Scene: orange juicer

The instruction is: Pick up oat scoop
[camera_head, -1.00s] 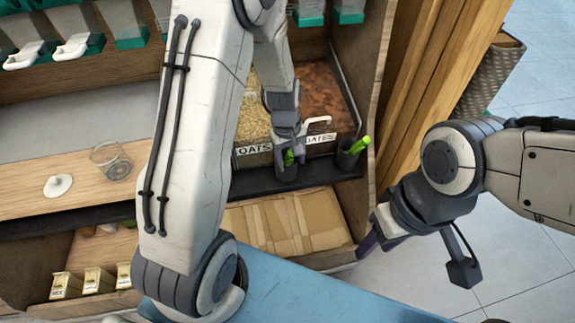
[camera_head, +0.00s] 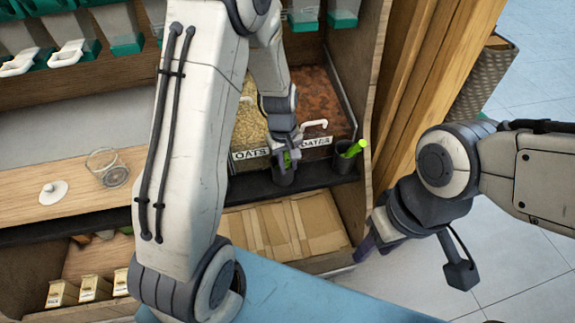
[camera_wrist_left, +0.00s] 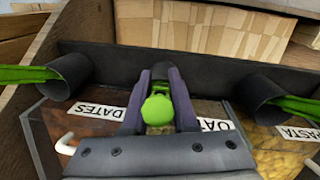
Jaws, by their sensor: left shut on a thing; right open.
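The oat scoop (camera_wrist_left: 158,108) is bright green and sits between the fingers of my left gripper (camera_wrist_left: 160,85) in the left wrist view. My left gripper (camera_head: 287,155) is shut on it in front of the bin labelled OATS (camera_head: 251,154). In the head view the fingers mostly hide the scoop, which is at the dark holder cup (camera_head: 283,177) below the bin's front. I cannot tell whether the scoop is still inside the cup. My right gripper (camera_head: 365,240) is open and empty, off to the right of the shelf.
A second dark cup (camera_head: 343,162) with a green scoop (camera_head: 354,148) stands by the DATES bin. The wrist view shows another cup (camera_wrist_left: 265,92) near the PASTA label. A glass jar (camera_head: 108,168) and its white lid (camera_head: 52,192) lie on the counter at left. Cardboard boxes (camera_head: 285,228) fill the shelf below.

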